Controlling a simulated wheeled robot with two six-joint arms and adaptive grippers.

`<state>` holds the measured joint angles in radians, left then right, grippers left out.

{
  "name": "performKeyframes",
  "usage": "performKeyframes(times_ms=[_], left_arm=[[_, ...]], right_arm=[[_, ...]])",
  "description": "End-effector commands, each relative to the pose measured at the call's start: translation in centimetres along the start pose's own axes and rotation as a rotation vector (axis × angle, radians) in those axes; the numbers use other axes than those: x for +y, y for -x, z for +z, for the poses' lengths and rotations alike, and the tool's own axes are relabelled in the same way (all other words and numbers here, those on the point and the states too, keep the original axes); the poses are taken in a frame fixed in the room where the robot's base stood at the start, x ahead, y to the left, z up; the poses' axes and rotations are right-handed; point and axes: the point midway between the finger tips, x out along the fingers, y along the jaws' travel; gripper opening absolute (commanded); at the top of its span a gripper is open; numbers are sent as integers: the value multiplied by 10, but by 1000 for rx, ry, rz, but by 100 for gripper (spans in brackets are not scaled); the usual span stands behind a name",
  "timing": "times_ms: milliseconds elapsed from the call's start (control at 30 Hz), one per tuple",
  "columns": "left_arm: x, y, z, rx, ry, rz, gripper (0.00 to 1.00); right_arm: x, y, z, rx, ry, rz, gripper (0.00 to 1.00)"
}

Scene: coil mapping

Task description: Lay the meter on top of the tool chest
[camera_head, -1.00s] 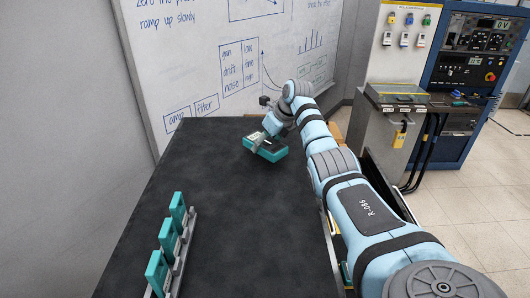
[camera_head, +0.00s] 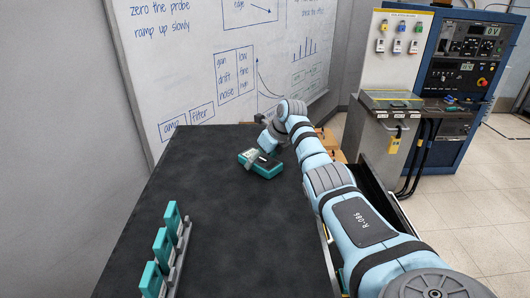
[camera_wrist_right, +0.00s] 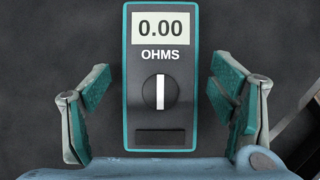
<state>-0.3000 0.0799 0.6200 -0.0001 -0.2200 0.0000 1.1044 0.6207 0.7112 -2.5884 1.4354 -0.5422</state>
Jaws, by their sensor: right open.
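The meter (camera_head: 260,164) is a teal-edged box with a dark face, lying face up on a wide black top (camera_head: 215,215). I cannot tell whether this black top is the tool chest's. The wrist view shows the meter (camera_wrist_right: 160,60) upright in the picture, with "0.00", "OHMS" and a dial. My right gripper (camera_wrist_right: 155,108) is open, its teal-padded fingers on either side of the meter's lower half, with a gap on both sides. In the head view my right gripper (camera_head: 262,150) is at the meter, partly hidden by its wrist. My left gripper is out of view.
A grey rack (camera_head: 181,250) with three teal units stands at the front left of the black top. A whiteboard (camera_head: 215,50) is behind. To the right are a grey console (camera_head: 380,135) and a blue instrument cabinet (camera_head: 465,85). The middle of the top is clear.

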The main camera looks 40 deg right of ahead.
Motion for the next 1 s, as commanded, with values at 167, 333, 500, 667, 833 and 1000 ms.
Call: performKeyframes(times_ms=[167,333,500,667,833,1000], left_arm=[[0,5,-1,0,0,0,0],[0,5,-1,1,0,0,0],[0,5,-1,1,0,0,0],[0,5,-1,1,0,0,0],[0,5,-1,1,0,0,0],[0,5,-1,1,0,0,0]], right_arm=[[-2,31,0,-1,3,-6,78],[-1,74,1,-2,2,-4,78],[-1,106,0,0,0,-2,78],[0,118,0,1,1,-1,78],[0,118,0,1,0,0,78],[0,118,0,1,0,0,78]])
